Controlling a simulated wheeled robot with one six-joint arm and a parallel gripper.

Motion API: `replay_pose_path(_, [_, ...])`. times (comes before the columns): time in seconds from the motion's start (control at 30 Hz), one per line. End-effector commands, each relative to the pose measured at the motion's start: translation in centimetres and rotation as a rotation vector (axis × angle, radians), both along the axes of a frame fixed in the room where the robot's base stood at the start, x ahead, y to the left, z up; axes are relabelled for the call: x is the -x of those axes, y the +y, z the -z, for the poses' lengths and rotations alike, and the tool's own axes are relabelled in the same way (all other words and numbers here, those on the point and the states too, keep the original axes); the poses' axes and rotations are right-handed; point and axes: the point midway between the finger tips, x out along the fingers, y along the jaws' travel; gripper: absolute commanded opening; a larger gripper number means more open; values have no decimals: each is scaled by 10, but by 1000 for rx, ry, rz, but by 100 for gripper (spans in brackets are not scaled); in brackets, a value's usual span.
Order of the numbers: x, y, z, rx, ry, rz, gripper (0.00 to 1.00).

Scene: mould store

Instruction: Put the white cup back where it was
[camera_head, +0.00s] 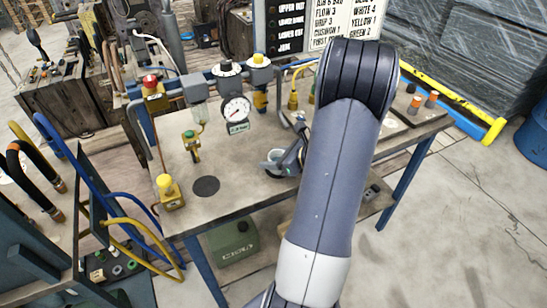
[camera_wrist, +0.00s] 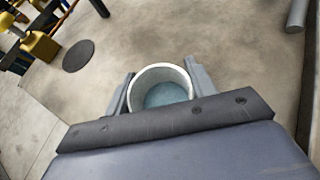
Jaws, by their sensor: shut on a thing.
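The white cup (camera_wrist: 160,71) is between the two fingers of my gripper (camera_wrist: 160,88) in the wrist view. It is upright, its open top faces the camera, and its inside looks pale blue. In the head view the cup (camera_head: 273,155) shows near the middle of the worktable (camera_head: 240,195), partly hidden by my gripper (camera_head: 284,162). My gripper is shut on it. I cannot tell whether its base touches the table. A flat dark round disc (camera_head: 206,187) lies on the table to the left of the cup; it also shows in the wrist view (camera_wrist: 78,55).
A yellow fitting (camera_head: 170,192) stands at the table's left edge. A pressure gauge (camera_head: 236,109) and valves on a blue pipe stand along the back. Orange-capped items (camera_head: 432,99) stand at the right end. Bare tabletop lies around the disc.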

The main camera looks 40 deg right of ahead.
Motion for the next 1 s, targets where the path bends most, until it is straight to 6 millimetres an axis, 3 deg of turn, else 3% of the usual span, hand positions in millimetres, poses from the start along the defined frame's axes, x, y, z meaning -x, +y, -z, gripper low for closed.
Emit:
replay_pose_path(0.23, [0, 0, 5, 0, 0, 0, 27])
replay_pose_path(0.27, [0, 0, 3, 0, 0, 0, 55])
replay_pose_path(0.5, [0, 0, 3, 0, 0, 0, 74])
replay_pose_path(0.87, [1, -1, -3, 0, 0, 1, 74])
replay_pose_path(1.0, [21, -9, -13, 2, -2, 6, 74])
